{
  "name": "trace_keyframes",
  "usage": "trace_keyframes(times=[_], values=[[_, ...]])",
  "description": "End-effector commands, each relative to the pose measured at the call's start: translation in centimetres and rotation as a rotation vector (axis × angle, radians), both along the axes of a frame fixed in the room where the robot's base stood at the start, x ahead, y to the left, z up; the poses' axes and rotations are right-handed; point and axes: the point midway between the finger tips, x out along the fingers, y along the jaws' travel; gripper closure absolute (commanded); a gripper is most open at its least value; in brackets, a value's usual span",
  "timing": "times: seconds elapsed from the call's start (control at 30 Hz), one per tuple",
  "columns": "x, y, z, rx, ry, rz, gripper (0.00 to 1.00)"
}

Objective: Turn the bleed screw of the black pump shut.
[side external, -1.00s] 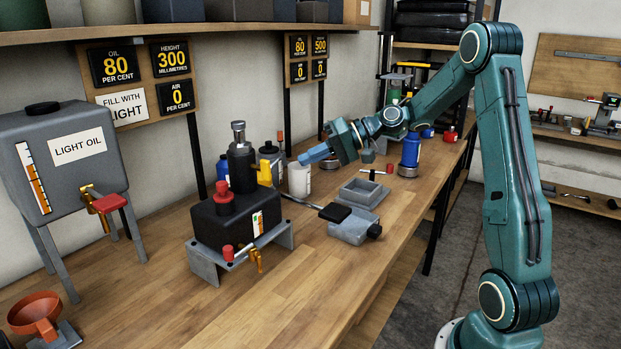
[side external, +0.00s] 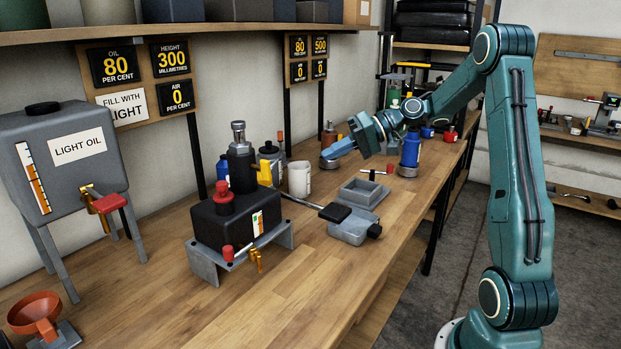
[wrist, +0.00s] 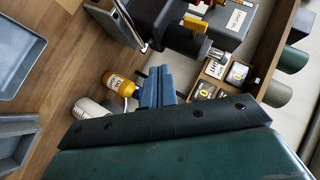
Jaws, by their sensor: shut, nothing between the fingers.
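The black pump (side external: 222,222) stands on a grey bracket on the bench in the side view. A tall black cylinder with a metal top and a red knob (side external: 224,196) rise from it. A small brass fitting (side external: 257,259) and a red-ended part (side external: 228,252) show low at its front. I cannot tell for sure which part is the bleed screw. My gripper (side external: 328,156) is shut and empty, in the air behind and to the right of the pump, clear of it. In the wrist view its blue fingers (wrist: 157,84) are together, with part of the pump (wrist: 156,14) near the top.
A white mug (side external: 300,179) and a yellow bottle (side external: 266,172) stand behind the pump. A grey tray (side external: 363,193) and a grey block with a black top (side external: 352,228) lie right of it. The oil tank (side external: 62,150) is at left.

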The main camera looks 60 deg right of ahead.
Motion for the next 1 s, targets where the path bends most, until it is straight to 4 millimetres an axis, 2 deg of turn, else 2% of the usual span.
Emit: trace_keyframes(times=[0.4, 0.6, 0.8, 1.0], values=[[2.8, 1.9, 4.3, -0.263, 0.098, 0.259, 1.00], [3.8, 2.4, 6.5, -0.414, 0.145, 0.332, 1.00], [4.2, 2.6, 7.6, -0.493, 0.167, 0.356, 1.00], [4.2, 2.5, 7.8, -0.503, 0.171, 0.357, 1.00]])
